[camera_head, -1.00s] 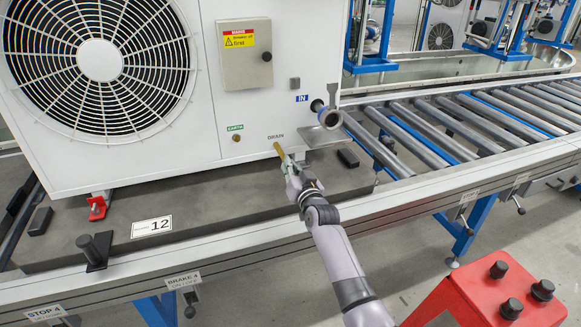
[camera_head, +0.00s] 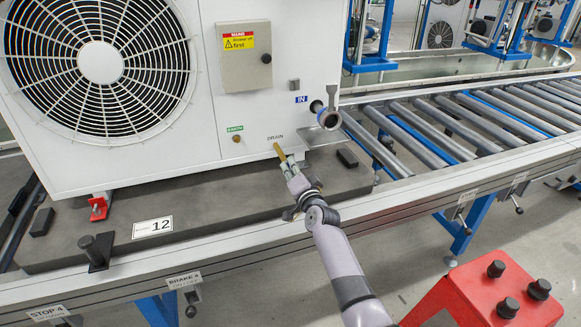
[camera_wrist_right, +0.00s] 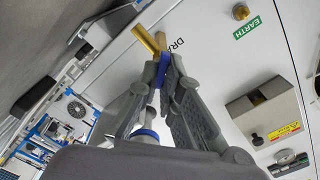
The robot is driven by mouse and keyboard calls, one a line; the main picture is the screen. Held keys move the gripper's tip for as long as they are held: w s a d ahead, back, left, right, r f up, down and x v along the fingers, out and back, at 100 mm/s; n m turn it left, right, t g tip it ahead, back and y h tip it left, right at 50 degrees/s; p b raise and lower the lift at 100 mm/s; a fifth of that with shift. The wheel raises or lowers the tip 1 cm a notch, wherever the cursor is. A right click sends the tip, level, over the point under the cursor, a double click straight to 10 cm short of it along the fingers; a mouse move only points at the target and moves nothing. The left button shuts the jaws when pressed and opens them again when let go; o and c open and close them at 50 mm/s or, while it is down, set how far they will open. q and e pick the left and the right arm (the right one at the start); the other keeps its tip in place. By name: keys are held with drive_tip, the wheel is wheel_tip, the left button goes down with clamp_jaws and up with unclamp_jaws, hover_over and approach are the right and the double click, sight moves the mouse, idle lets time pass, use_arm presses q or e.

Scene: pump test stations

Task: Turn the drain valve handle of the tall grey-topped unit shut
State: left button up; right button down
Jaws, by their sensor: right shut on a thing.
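A white unit (camera_head: 210,110) with a large fan grille stands on a dark pallet; its top is out of view. In the right wrist view, my right gripper's fingertips (camera_wrist_right: 165,72) close together around a blue part beside the brass handle (camera_wrist_right: 149,42). The fingers hide part of the handle and valve. My left gripper is out of view.
A flanged IN pipe port (camera_head: 328,118) and its bracket jut out right of the valve. A small EARTH stud (camera_head: 236,139) is to the left. The pallet (camera_head: 230,205) lies below, on a roller conveyor (camera_head: 460,130) with a metal front rail (camera_head: 400,190).

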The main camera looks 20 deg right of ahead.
drive_tip(key=m, duration=0.5)
drive_tip(key=shift+f, duration=0.15)
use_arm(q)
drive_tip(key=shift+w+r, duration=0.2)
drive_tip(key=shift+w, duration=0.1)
use_arm(e)
drive_tip(key=shift+m, duration=1.1)
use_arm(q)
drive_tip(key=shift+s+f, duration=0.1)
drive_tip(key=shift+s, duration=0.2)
use_arm(e)
drive_tip(key=shift+f, duration=0.1)
drive_tip(key=c, duration=1.8)
unclamp_jaws()
drive_tip(key=shift+d, duration=0.1)
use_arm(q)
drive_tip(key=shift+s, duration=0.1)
use_arm(e)
drive_tip(key=shift+o, duration=0.2)
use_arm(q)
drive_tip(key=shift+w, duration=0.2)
use_arm(e)
drive_tip(key=s, duration=1.2)
drive_tip(key=shift+d, duration=0.15)
